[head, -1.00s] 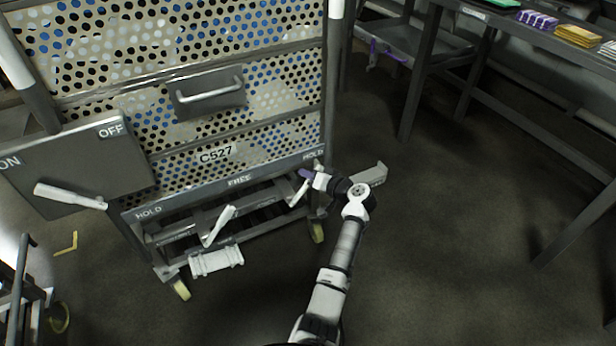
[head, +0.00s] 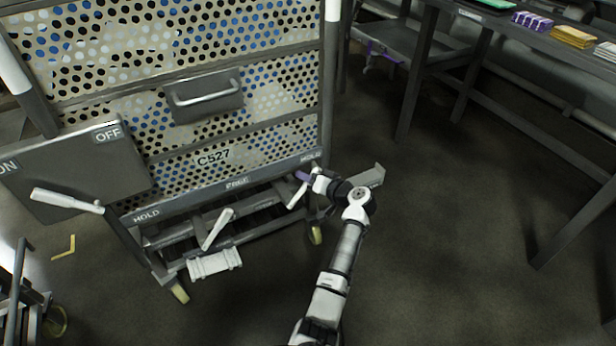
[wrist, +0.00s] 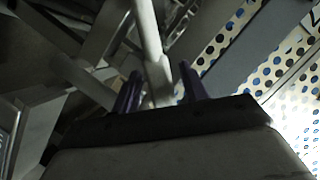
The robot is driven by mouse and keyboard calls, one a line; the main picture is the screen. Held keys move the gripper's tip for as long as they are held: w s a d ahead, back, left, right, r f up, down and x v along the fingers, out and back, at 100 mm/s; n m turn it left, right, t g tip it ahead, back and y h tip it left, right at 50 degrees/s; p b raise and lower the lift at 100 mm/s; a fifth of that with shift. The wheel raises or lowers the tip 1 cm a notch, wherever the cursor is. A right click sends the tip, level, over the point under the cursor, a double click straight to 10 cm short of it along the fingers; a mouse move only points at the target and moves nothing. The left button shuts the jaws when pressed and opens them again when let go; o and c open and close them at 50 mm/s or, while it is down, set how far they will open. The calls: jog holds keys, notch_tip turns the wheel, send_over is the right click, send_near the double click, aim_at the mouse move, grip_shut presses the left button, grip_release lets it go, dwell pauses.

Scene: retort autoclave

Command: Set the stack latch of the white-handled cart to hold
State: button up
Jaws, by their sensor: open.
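The cart marked C527 (head: 213,158) has perforated panels and a lower rail (head: 190,197) lettered HOLD at the left, FREE in the middle and HOLD at the right. Below the rail, a white lever (head: 217,230) slants up toward FREE. A second white lever (head: 298,195) slants up near the right HOLD; I cannot tell which is the stack latch. My gripper (head: 303,176) is beside the right lever's upper end. In the wrist view, its purple fingers (wrist: 160,88) are apart, with a white bar (wrist: 150,40) showing between them. Contact cannot be told.
A grey box (head: 80,170) lettered ON and OFF with a white handle (head: 66,200) is at the left. A white pedal-like piece (head: 214,264) sits low on the cart. A table (head: 530,65) stands at the right. The floor (head: 440,240) between is clear.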

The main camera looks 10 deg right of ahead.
jog(key=p+v, duration=0.4)
jog(key=v, duration=0.9)
